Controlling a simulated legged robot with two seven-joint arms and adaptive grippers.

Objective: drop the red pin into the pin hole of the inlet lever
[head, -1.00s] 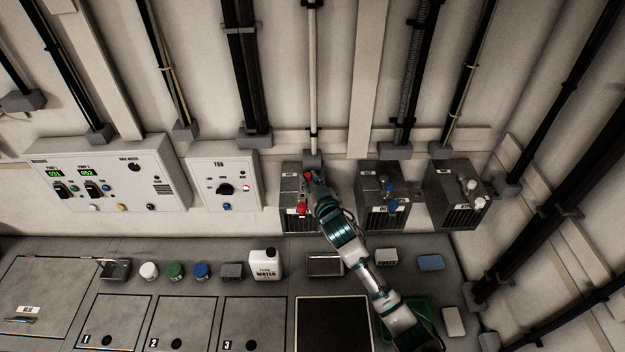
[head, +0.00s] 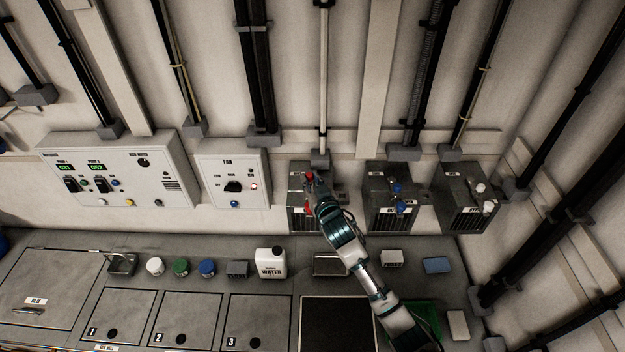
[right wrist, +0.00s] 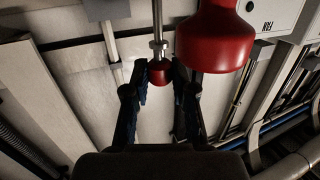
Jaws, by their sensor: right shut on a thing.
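The red pin shows in the right wrist view as a red ball head (right wrist: 160,74) on a bright metal shaft. My right gripper (right wrist: 161,72) is shut on the red ball, one finger on each side. In the head view my right gripper (head: 314,183) is at the left grey box (head: 298,222), where a red part (head: 309,176) shows at its tip. A second red part (head: 308,210) on the box is partly covered by my arm. A large red knob (right wrist: 215,42) is close beside the pin in the wrist view. I cannot make out the pin hole. My left gripper is not in view.
A box with blue knobs (head: 391,215) and one with white knobs (head: 467,213) stand to the right. The fan panel (head: 233,160) is to the left. Below are a counter with a water jug (head: 271,264) and several lidded containers.

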